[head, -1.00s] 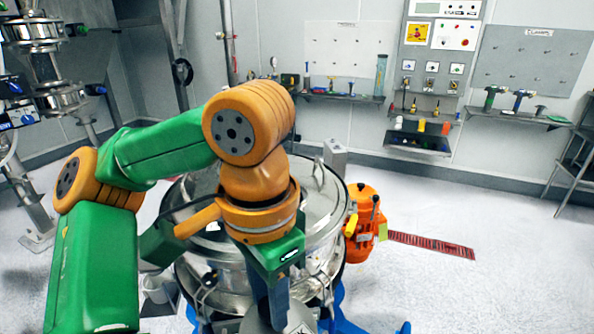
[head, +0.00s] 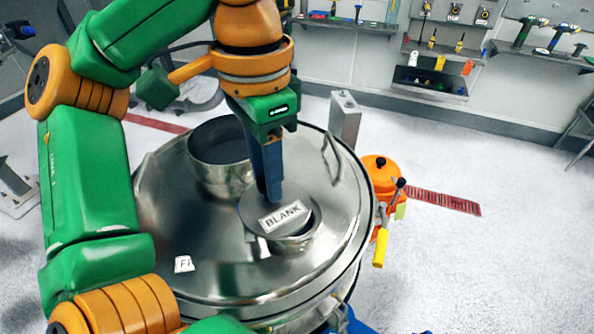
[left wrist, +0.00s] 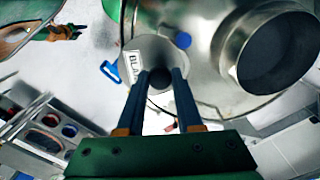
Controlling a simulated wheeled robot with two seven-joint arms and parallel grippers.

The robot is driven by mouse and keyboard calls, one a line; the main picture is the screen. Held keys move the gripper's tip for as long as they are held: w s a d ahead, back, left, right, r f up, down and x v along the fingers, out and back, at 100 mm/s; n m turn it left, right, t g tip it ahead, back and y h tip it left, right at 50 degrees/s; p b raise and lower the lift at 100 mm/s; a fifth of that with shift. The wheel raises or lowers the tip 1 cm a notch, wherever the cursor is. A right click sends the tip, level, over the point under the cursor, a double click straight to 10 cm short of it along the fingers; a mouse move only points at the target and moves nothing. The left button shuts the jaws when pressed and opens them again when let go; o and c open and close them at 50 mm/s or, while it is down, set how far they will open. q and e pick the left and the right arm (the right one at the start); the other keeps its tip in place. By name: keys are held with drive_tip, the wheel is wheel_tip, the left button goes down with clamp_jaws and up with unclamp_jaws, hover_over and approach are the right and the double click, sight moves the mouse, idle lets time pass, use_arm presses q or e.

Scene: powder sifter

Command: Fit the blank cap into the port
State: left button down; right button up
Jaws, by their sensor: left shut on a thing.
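The blank cap (head: 296,226) is a grey metal disc with a white "BLANK" label. My left gripper (head: 272,198) points down and is shut on the cap's grip at its centre, which the blue fingers mostly hide. The cap also shows in the left wrist view (left wrist: 137,55), with my left gripper (left wrist: 164,72) around its dark knob. In the head view the cap overlaps a short round port (head: 298,246) on the shiny lid; part of the port's rim shows to its right and below. I cannot tell whether they touch. My right gripper is out of view.
A wider open port (head: 222,178) stands on the lid (head: 215,235) behind and left of the cap, and shows large in the left wrist view (left wrist: 232,45). A lid handle (head: 331,157) and an orange motor (head: 381,172) are to the right. Wall shelves (head: 430,84) are far behind.

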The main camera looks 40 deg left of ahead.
sight(287, 191)
use_arm(q)
drive_tip(key=w+f+b, duration=0.1)
drive_tip(key=w+f, duration=0.1)
drive_tip(key=f, duration=0.1)
drive_tip(key=w+a+f+b, duration=0.1)
drive_tip(key=w+f, duration=0.2)
drive_tip(key=shift+w+a+f, duration=0.1)
drive_tip(key=shift+w, duration=0.25)
drive_tip(key=f, duration=0.1)
drive_tip(key=f+b, duration=0.1)
drive_tip(key=shift+s+f, duration=0.3)
drive_tip(key=shift+f, duration=0.1)
drive_tip(key=shift+r, duration=0.1)
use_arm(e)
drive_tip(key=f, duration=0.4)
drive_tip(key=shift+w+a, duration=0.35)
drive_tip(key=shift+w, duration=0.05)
use_arm(q)
drive_tip(key=shift+w, duration=0.1)
drive_tip(key=c, duration=0.6)
unclamp_jaws()
drive_tip(key=shift+f, duration=0.2)
drive_tip(key=shift+o, duration=0.2)
